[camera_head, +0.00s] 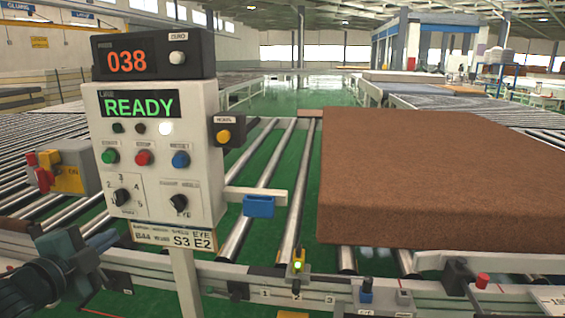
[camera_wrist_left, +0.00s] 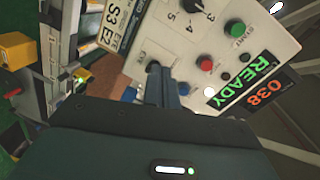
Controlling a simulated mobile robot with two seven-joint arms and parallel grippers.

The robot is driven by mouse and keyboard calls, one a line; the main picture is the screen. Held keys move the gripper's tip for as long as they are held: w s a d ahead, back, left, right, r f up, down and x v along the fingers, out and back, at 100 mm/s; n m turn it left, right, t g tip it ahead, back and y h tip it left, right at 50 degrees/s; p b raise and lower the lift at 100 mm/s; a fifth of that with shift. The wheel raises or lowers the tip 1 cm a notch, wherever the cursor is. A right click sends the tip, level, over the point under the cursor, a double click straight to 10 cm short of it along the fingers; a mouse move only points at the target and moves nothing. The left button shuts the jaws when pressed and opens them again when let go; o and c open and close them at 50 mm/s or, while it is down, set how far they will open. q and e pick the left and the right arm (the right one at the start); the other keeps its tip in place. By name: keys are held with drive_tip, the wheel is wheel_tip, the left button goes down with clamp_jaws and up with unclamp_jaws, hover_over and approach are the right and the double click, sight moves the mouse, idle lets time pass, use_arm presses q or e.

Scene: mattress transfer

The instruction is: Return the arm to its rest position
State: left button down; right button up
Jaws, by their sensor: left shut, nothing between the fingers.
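My left gripper (camera_head: 108,240) is at the lower left of the head view, low beside the control panel (camera_head: 205,150). In the left wrist view its fingers (camera_wrist_left: 163,75) are shut with nothing between them, and they point at the panel face near the "EYE" knob. I cannot tell whether they touch the panel. The panel display (camera_head: 138,105) reads READY in green, and the counter box (camera_head: 152,54) above it shows 038 in red. My right gripper is not in view.
A brown mattress (camera_head: 430,180) lies on the roller conveyor (camera_head: 262,170) to the right. A yellow and grey box with red knobs (camera_head: 68,178) stands left of the panel. A front rail (camera_head: 320,290) carries small switches and a green-lit sensor (camera_head: 298,262).

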use_arm(q)
drive_tip(key=s+d+f+n+g+p, duration=0.1)
drive_tip(key=s+d+f+n, duration=0.1)
drive_tip(key=f, duration=0.4)
drive_tip(key=s+d+f+n+g, duration=0.1)
drive_tip(key=s+d+f+n, duration=0.1)
drive_tip(key=f, duration=0.5)
drive_tip(key=s+d+f+n+g+h+p, duration=0.2)
drive_tip(key=s+d+f+n, duration=0.6)
drive_tip(key=s+d+f, duration=0.7)
drive_tip(key=shift+s+d+f+n+g+p, duration=0.25)
drive_tip(key=shift+s+d+n+g+p, duration=0.2)
drive_tip(key=shift+d+g, duration=0.55)
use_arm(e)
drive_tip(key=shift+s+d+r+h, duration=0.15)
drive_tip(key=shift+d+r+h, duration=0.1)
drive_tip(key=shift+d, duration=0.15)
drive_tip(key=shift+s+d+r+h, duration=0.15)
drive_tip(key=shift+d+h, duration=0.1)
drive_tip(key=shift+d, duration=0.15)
use_arm(q)
drive_tip(key=shift+w, duration=0.15)
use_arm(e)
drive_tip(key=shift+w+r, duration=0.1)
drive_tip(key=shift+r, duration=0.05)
